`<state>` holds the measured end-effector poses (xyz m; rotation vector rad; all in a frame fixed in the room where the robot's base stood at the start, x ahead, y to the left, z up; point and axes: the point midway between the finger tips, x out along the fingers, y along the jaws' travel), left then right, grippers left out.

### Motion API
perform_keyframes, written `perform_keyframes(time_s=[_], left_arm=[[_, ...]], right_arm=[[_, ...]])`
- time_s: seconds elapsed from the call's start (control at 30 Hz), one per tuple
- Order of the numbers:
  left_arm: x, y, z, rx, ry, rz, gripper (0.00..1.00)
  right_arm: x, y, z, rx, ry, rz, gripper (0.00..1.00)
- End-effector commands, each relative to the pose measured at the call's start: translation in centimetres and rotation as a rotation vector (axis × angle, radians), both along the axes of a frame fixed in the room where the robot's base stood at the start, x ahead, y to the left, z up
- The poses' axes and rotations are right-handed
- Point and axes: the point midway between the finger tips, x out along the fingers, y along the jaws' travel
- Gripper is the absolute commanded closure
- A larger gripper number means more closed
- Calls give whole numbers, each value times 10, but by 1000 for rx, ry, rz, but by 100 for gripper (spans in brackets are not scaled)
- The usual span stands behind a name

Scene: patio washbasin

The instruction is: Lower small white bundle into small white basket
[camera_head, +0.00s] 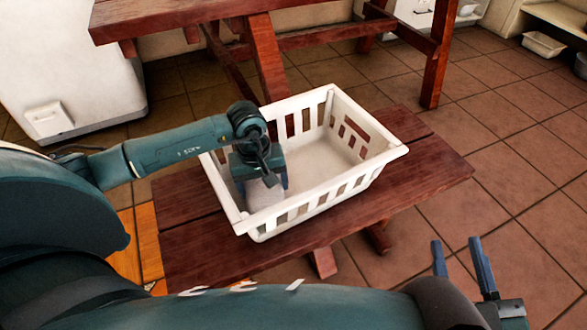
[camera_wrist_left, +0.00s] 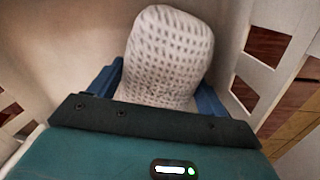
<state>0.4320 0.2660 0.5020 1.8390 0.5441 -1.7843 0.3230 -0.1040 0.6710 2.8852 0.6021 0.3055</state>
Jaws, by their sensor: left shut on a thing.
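The small white basket (camera_head: 374,168) has slotted sides and stands upright on a reddish wooden bench. My left gripper (camera_head: 264,188) points down inside the basket, near its left end. It is shut on the small white bundle (camera_head: 262,194), which shows only in part below the fingers. In the left wrist view the bundle (camera_wrist_left: 168,52) is pale with a woven grid pattern and sits between the two blue fingers, with the basket's slotted walls (camera_wrist_left: 262,52) around it. I cannot tell whether it touches the basket floor. My right gripper (camera_head: 463,255) is open and empty at the lower right, over the tiles.
The bench (camera_head: 425,178) has bare wood right of the basket. A wooden table (camera_head: 180,12) stands behind, and a white appliance (camera_head: 70,60) is at the upper left. The tiled floor (camera_head: 520,190) at right is clear. A small pale tray (camera_head: 543,44) lies far right.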

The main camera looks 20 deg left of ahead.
Motion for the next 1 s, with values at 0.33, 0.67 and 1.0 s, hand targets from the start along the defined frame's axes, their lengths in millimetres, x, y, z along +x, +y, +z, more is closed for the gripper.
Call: perform_keyframes(time_s=[0.33, 0.67, 1.0], left_arm=[[0, 0, -4, 0, 0, 0, 4], [0, 0, -5, 0, 1, 0, 0], [0, 2, 20, 1, -6, -1, 0]], right_arm=[[-5, 3, -41, -28, 98, 6, 64], [-5, 3, -39, -22, 94, 9, 64], [-3, 12, 9, 73, 39, 52, 64]])
